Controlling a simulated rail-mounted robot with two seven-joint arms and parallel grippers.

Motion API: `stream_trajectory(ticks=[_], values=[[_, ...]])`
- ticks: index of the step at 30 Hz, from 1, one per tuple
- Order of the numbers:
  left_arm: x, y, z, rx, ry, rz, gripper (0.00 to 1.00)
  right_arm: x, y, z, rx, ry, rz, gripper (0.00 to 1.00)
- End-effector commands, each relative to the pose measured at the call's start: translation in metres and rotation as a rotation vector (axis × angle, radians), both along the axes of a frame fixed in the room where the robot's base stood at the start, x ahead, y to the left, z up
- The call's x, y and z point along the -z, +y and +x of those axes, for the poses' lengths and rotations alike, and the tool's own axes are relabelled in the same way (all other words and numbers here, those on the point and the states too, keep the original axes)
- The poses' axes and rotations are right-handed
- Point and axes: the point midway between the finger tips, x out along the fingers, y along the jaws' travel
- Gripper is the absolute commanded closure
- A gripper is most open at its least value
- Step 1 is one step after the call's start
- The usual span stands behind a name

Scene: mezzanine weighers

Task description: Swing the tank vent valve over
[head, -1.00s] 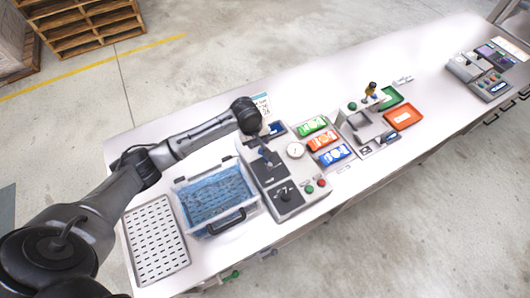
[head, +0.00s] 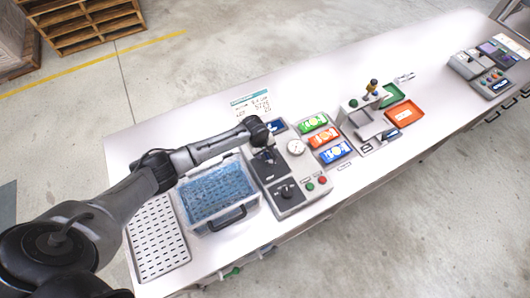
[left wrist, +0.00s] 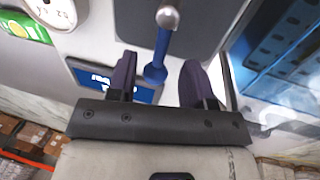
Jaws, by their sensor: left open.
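The grey control unit (head: 309,170) stands on the white bench, with a round gauge, black plates and buttons. A blue lever (left wrist: 161,50) on a silver hub (left wrist: 167,17) shows in the left wrist view; I cannot read a label naming it as the vent valve. My left gripper (left wrist: 158,68) is open, with one dark finger on each side of the lever's end, and contact is not clear. In the head view my left gripper (head: 266,149) is over the unit's upper black plate and partly hides the lever. A black knob (head: 285,191) sits on the lower plate. My right gripper is not in view.
A clear bin with blue contents (head: 245,213) and a perforated tray (head: 158,240) lie left of the unit. Green, orange and blue packets (head: 326,138) lie right of it, then a small weigher (head: 366,121). The bench further right is partly clear.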

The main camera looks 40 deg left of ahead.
Motion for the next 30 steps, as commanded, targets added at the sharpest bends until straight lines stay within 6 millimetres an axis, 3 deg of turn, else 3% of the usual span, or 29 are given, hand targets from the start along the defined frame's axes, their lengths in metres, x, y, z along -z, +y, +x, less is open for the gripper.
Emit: stream_trajectory(ticks=[7,19,30], values=[[0.020,-0.002,0.004,0.000,-0.001,0.000,0.53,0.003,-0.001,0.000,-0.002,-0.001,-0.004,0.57],[0.024,-0.002,0.005,0.001,-0.001,0.000,0.53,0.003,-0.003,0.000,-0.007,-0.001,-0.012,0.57],[0.024,-0.002,0.005,0.001,0.000,0.000,0.88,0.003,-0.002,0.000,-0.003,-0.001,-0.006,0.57]])
